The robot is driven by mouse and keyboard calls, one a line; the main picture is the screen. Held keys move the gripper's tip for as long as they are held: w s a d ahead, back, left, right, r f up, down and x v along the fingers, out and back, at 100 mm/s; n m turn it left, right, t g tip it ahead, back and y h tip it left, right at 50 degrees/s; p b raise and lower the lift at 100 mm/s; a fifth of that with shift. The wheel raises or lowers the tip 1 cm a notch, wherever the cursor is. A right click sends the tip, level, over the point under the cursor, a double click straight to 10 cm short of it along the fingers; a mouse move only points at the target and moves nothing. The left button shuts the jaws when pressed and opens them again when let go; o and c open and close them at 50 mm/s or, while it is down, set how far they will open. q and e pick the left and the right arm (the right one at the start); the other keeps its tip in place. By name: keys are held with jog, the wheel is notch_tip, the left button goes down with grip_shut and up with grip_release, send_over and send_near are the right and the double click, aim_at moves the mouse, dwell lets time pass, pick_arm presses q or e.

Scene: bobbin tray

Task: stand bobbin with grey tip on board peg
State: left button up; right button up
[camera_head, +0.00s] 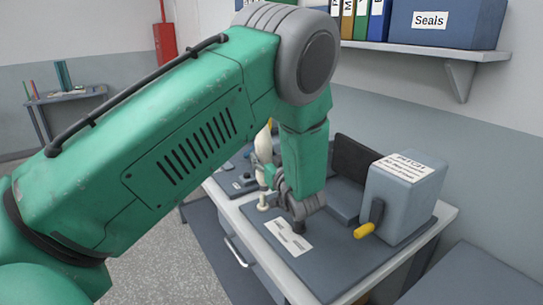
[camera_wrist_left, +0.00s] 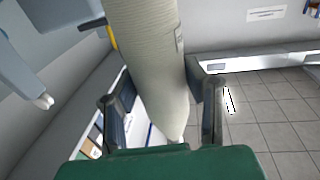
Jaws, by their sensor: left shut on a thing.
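My left gripper (camera_head: 276,183) hangs over the bench, low at the end of the green arm. In the left wrist view it (camera_wrist_left: 158,80) is shut on a cream wound bobbin (camera_wrist_left: 150,50), which runs lengthwise between the two dark fingers. A cream bobbin shape (camera_head: 264,146) shows just left of the forearm in the head view, partly hidden by it. The colour of the held bobbin's tip cannot be told. A small cream peg-like piece (camera_head: 263,205) stands on the bench below the gripper. My right gripper is not in view.
A grey box with a label (camera_head: 404,187) and a yellow-handled crank (camera_head: 364,230) stands on the right of the bench. A dark mat (camera_head: 335,262) with a white label (camera_head: 288,238) has clear room in front. A shelf (camera_head: 430,51) holds binders and a Seals box (camera_head: 440,24).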

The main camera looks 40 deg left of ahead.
aim_at(261, 173)
pick_arm(q)
jog(key=f, duration=0.1)
jog(key=a+f+b, duration=0.1)
jog(key=f, duration=0.1)
jog(key=w+a+f+b, duration=0.1)
jog(key=f, duration=0.1)
jog(key=shift+a+f, duration=0.2)
grip_shut()
jog(key=shift+s+f+b, duration=0.15)
jog(key=shift+f+b, duration=0.05)
jog(key=shift+b, duration=0.25)
jog(key=shift+d+f, duration=0.1)
jog(key=shift+d, duration=0.5)
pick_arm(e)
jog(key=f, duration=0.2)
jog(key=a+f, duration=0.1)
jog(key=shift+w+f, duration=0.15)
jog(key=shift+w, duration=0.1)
pick_arm(q)
jog(key=shift+a, duration=0.2)
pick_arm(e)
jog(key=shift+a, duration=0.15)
pick_arm(q)
jog(key=shift+f+b, duration=0.35)
jog(key=shift+f, duration=0.1)
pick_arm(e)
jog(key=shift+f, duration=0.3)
